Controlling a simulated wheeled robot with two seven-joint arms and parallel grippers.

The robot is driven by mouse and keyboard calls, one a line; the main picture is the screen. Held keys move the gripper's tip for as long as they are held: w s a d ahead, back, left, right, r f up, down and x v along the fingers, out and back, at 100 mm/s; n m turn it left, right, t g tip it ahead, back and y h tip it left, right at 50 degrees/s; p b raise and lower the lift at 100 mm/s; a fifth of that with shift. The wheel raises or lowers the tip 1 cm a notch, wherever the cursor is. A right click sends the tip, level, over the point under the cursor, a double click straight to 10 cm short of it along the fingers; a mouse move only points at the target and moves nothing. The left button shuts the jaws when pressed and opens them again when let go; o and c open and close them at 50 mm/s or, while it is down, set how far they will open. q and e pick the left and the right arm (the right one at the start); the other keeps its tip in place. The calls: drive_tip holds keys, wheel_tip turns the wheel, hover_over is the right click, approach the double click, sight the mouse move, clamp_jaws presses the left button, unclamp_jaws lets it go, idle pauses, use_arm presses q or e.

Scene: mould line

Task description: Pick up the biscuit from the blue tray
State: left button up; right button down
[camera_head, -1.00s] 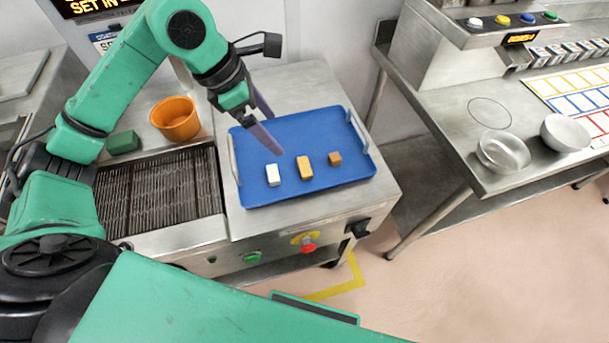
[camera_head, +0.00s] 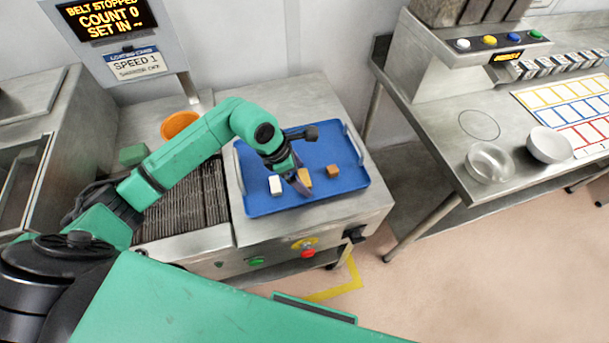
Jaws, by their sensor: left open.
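The blue tray (camera_head: 262,203) lies on the steel table at the end of the belt. Three small blocks stand in a row on it: a white one (camera_head: 276,185), a golden-yellow one (camera_head: 306,176) and a brown one (camera_head: 333,171). None is labelled, so I cannot tell for sure which is the biscuit. My left gripper (camera_head: 303,182) is open and points down at the golden block, with its fingers at or right beside it. The fingers partly cover that block, and I cannot tell if they touch it. My right gripper is out of view.
The tray has raised handles (camera_head: 354,145) at its sides. An orange bucket (camera_head: 179,124) and a green block (camera_head: 133,154) are beside the slatted belt (camera_head: 185,205). A second steel table at right holds a glass bowl (camera_head: 489,163) and a white bowl (camera_head: 549,145).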

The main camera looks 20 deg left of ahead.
use_arm(q)
drive_tip(key=c, duration=1.3)
drive_tip(key=shift+r, duration=0.15)
